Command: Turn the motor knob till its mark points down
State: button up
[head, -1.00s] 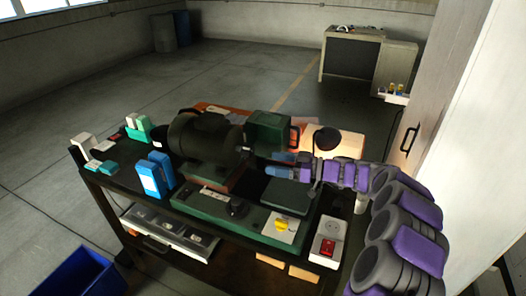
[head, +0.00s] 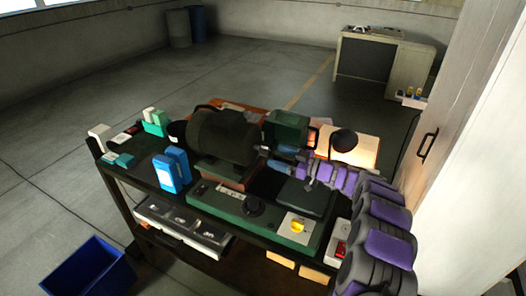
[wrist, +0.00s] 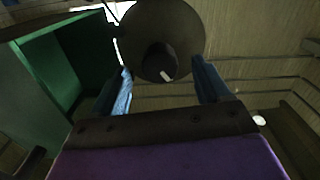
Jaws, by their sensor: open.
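The motor (head: 222,138) is a dark cylinder lying on a reddish-brown block on the bench. In the wrist view its round end face (wrist: 140,30) shows, with a small dark knob (wrist: 158,58) at its middle. A short pale mark (wrist: 168,75) on the knob points to the lower right of that picture. My gripper (head: 278,157) is at the right end of the motor, its blue fingers pointing at it. In the wrist view my gripper (wrist: 162,82) is open, one finger each side of the knob. Contact with the knob cannot be told.
A green box (head: 286,130) stands close behind my gripper. A green base (head: 215,203) with a black dial (head: 254,205) and a yellow knob (head: 298,227) lies in front. Blue boxes (head: 168,172) stand at left. A tall cabinet (head: 465,130) is at right.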

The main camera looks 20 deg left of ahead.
aim_at(271, 152)
jog(key=shift+a, duration=0.75)
jog(key=shift+w+a+r, duration=0.15)
jog(key=shift+a+r, duration=0.05)
jog(key=shift+a, duration=0.25)
jog(key=shift+w+a+r, duration=0.15)
jog(key=shift+a+r, duration=0.05)
jog(key=shift+a, duration=0.2)
jog(key=shift+a+f, duration=0.15)
jog(key=shift+a, duration=0.65)
jog(key=shift+a+f, duration=0.15)
jog(key=shift+a, duration=0.65)
jog(key=shift+d+r, duration=0.25)
jog(key=shift+d, duration=0.45)
jog(key=c, duration=0.5)
jog(key=shift+d, duration=0.1)
jog(key=shift+c, duration=0.7)
jog(key=c, duration=0.4)
